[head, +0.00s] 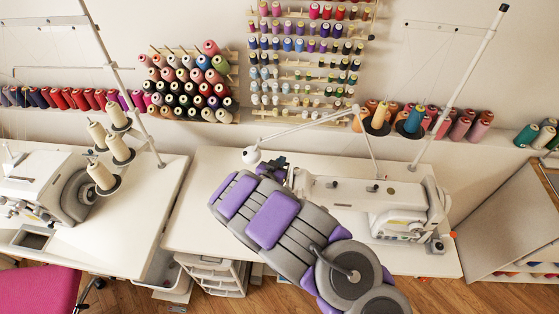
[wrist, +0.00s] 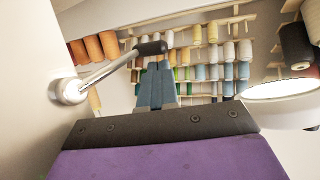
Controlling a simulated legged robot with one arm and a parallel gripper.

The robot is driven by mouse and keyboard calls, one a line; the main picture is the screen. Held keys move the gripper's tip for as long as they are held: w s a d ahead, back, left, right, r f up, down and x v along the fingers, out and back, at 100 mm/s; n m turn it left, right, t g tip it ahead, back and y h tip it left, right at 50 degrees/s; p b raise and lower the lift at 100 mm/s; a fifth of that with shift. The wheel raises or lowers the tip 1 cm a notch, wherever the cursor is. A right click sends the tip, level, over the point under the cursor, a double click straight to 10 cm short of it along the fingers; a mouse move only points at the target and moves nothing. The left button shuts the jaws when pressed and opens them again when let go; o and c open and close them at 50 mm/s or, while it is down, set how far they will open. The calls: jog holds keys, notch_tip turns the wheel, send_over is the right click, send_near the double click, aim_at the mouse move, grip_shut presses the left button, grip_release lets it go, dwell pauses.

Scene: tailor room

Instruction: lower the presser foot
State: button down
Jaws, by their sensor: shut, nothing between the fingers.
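The white sewing machine (head: 345,192) stands on the right-hand table, its left end partly hidden by my arm. In the wrist view its white side (wrist: 35,80) fills the left. A metal lever with a black knob (wrist: 150,48) sticks out from that side through a round metal collar; it looks like the presser foot lever. My gripper (wrist: 155,68) is shut and empty, its fingertips just below the knob in the picture; I cannot tell whether they touch. In the head view my gripper (head: 272,166) is by the machine's left end. The presser foot is not visible.
A lamp head (head: 251,155) on a thin arm hangs close to my gripper; a white lamp-like rim (wrist: 285,90) shows at right in the wrist view. The table (head: 205,195) is clear left of my arm. Thread racks (head: 310,60) line the wall behind.

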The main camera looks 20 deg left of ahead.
jog(key=shift+f, duration=0.1)
jog(key=s+d+r+p, duration=0.1)
jog(key=s+r+p, duration=0.2)
jog(key=s+p, duration=0.2)
jog(key=shift+s+d, duration=0.3)
jog(key=shift+s, duration=0.6)
dwell(0.4)
